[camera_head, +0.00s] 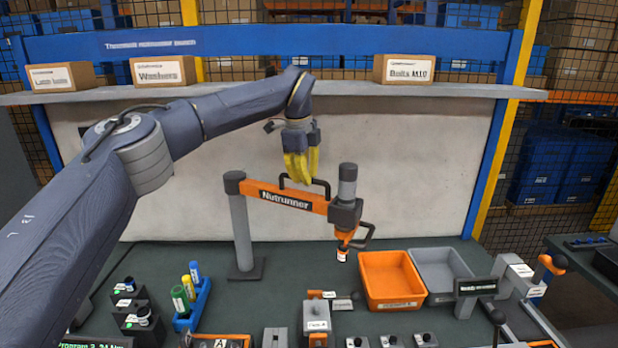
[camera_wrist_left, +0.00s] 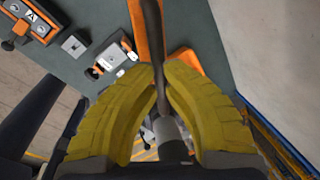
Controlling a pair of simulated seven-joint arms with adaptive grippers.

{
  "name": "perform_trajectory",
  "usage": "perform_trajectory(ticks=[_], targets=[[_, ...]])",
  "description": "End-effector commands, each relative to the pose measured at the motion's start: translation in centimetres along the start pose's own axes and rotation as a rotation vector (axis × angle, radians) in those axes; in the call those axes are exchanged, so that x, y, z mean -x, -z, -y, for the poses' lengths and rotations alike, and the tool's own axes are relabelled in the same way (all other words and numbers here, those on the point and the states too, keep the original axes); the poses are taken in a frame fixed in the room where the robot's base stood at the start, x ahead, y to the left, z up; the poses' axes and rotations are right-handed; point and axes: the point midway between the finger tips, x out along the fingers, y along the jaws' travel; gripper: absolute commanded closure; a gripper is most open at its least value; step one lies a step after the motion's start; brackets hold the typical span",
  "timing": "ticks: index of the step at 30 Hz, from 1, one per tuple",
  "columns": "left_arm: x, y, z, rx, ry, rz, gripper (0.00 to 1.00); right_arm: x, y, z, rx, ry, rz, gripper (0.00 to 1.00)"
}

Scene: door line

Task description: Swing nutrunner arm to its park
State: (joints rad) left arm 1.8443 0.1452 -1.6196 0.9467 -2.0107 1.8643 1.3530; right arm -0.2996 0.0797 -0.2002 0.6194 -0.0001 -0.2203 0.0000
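The nutrunner arm (camera_head: 285,197) is an orange beam labelled "Nutrunner", reaching right from a grey post (camera_head: 241,235). The grey and orange nutrunner (camera_head: 345,212) hangs upright at its right end, tip above the bench. A dark loop handle (camera_head: 322,183) rises from the beam. My left gripper (camera_head: 300,181) comes down on this handle from above. In the left wrist view, its yellow fingers (camera_wrist_left: 160,85) close in on both sides of the dark handle bar (camera_wrist_left: 153,35). The fingers hide part of the handle. My right gripper is out of view. I cannot identify the park.
An orange bin (camera_head: 391,282) and a grey bin (camera_head: 441,270) stand right of the nutrunner tip. A blue rack of markers (camera_head: 192,305) and a small clamp fixture (camera_head: 317,318) sit in front. A shelf (camera_head: 290,88) with labelled boxes spans the back. The dark bench is clear around the post.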

Motion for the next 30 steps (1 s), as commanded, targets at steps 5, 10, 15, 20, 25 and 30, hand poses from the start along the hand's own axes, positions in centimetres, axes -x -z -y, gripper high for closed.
perform_trajectory(ticks=[5,10,15,20,25,30], targets=[[-0.5,0.0,-0.2,0.001,-0.009,-0.001,1.0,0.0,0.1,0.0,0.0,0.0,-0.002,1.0],[-0.4,0.0,-0.2,0.001,-0.008,-0.001,0.79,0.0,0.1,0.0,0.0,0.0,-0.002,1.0],[-0.2,0.0,-0.1,0.0,-0.005,0.0,0.64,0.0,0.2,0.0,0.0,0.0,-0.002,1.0],[-0.1,0.0,-0.1,0.0,-0.003,0.0,0.64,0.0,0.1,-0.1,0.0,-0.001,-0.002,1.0],[0.6,0.0,0.0,0.0,-0.001,0.0,0.64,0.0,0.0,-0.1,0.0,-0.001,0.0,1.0],[3.0,0.0,0.0,0.001,0.001,0.0,0.64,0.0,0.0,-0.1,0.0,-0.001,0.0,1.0]])
